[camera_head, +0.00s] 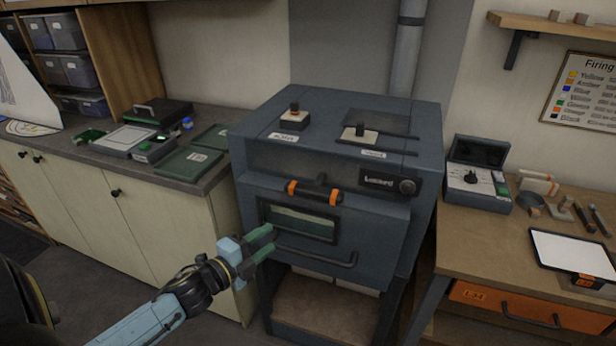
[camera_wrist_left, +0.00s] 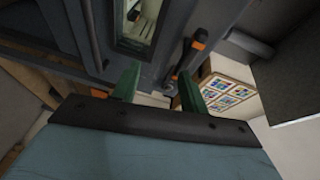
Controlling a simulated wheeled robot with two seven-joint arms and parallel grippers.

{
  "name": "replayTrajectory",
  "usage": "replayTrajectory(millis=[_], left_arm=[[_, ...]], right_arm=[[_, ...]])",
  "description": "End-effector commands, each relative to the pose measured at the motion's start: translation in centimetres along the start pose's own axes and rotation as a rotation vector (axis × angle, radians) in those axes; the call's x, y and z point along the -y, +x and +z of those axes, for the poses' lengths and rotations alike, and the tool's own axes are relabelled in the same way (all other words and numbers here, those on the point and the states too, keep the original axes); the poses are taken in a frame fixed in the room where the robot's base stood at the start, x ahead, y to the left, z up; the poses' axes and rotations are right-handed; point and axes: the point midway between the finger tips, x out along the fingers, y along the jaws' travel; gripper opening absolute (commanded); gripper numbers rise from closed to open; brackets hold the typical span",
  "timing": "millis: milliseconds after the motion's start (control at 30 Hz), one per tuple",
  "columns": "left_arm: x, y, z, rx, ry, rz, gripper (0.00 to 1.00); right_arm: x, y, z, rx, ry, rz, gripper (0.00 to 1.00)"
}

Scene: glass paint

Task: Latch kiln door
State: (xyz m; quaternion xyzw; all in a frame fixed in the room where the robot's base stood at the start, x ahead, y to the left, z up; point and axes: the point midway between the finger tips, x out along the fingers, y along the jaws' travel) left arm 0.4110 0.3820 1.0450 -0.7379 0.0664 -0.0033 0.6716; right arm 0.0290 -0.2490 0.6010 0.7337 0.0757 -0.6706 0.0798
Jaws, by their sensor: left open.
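The dark grey kiln (camera_head: 350,150) stands in the middle of the head view. Its front door (camera_head: 390,240) looks closed, with a small window (camera_head: 300,222) and a bar handle (camera_head: 315,260) below. A latch with orange ends (camera_head: 314,191) sits above the window. My left gripper (camera_head: 268,243) is in front of the door, below the latch, with green fingers apart. In the left wrist view the open fingers (camera_wrist_left: 160,85) face the kiln front, and the window (camera_wrist_left: 150,25) and an orange-ended part (camera_wrist_left: 200,38) show beyond them. Whether the latch is engaged I cannot tell. My right gripper is not in view.
A counter (camera_head: 80,155) with trays and green boards stands left of the kiln. A wooden workbench (camera_head: 480,245) with an open case (camera_head: 478,178), a tablet (camera_head: 570,252) and several tools is at the right. Two small blocks sit on the kiln top.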

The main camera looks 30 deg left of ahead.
Motion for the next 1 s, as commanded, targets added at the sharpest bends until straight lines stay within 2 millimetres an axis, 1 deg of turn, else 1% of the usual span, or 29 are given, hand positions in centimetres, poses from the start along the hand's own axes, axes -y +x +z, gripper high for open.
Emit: replayTrajectory(millis=[33, 100, 200, 267, 367, 800, 1000], left_arm=[[2.8, -0.1, -0.8, -0.025, 0.041, -0.033, 0.44], [4.7, -0.1, -1.4, -0.046, 0.078, -0.063, 0.44], [5.8, 0.2, -1.8, -0.059, 0.101, -0.083, 0.44], [5.9, 0.6, -1.9, -0.060, 0.105, -0.086, 0.44], [5.9, 1.7, -1.9, -0.060, 0.104, -0.086, 0.44], [6.5, 9.2, -2.3, -0.057, 0.101, -0.085, 0.44], [6.6, 11.8, -2.4, -0.057, 0.100, -0.083, 0.44]], right_arm=[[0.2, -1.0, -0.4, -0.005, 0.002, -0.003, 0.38], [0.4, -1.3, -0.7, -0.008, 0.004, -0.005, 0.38], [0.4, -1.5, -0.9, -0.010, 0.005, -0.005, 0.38], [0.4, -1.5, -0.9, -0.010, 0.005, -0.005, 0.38], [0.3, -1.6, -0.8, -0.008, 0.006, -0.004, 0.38], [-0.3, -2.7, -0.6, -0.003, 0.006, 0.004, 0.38], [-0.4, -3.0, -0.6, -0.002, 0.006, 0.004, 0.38]])
